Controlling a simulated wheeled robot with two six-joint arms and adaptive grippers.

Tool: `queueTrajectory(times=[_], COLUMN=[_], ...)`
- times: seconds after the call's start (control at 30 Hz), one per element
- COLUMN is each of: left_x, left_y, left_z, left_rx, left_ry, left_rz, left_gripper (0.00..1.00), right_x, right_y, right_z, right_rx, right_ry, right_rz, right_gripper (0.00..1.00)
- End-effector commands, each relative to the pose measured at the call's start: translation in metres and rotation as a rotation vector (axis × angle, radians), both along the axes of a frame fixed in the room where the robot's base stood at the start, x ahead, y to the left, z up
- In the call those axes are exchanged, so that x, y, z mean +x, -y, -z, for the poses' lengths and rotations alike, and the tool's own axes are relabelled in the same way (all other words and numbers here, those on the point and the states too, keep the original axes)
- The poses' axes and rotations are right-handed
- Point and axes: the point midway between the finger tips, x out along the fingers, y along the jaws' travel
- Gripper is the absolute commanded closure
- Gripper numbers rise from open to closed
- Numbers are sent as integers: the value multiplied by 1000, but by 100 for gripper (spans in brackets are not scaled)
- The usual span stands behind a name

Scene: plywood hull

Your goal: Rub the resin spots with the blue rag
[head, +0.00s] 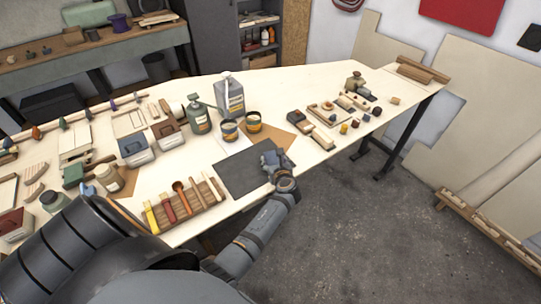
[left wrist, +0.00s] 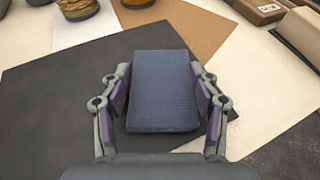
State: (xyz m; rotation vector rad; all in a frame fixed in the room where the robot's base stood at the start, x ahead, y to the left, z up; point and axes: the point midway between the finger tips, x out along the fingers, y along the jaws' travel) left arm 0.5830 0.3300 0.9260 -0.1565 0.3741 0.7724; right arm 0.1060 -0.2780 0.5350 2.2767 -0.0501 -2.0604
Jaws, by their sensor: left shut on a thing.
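My left gripper (head: 279,168) is over the right edge of a dark grey mat (head: 243,176) near the bench's front edge. In the left wrist view it is shut on the blue rag (left wrist: 162,92), a folded, block-like pad held between both fingers. The dark mat also shows there (left wrist: 62,95), behind and left of the rag. Whether the rag touches the surface below, I cannot tell. No resin spots can be made out; the rag and gripper hide part of the mat. My right gripper is not in view.
Two open tins (head: 253,122) (head: 229,131) stand behind the mat, near a brown sheet (head: 279,137). A grey can (head: 229,94) and a green bottle (head: 197,115) stand further back. A wooden rack of brushes (head: 184,205) lies left of the mat. Small parts crowd the bench's right.

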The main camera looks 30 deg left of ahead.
Motion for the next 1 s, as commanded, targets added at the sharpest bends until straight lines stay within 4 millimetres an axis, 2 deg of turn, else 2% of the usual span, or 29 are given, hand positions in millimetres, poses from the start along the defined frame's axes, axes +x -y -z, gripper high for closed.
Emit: queueTrajectory(times=[0.17, 0.57, 1.0], left_x=[-1, -15, -15], left_y=[2, 35, 35], left_z=[0, 4, 3], left_rx=[0, -1, 0], left_ry=[0, -2, -3], left_rz=[0, 0, 0], left_gripper=[64, 64, 64], right_x=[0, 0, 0], right_y=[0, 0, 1], right_z=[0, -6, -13], right_rx=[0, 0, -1], right_ry=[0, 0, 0], right_rz=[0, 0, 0], right_gripper=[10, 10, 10])
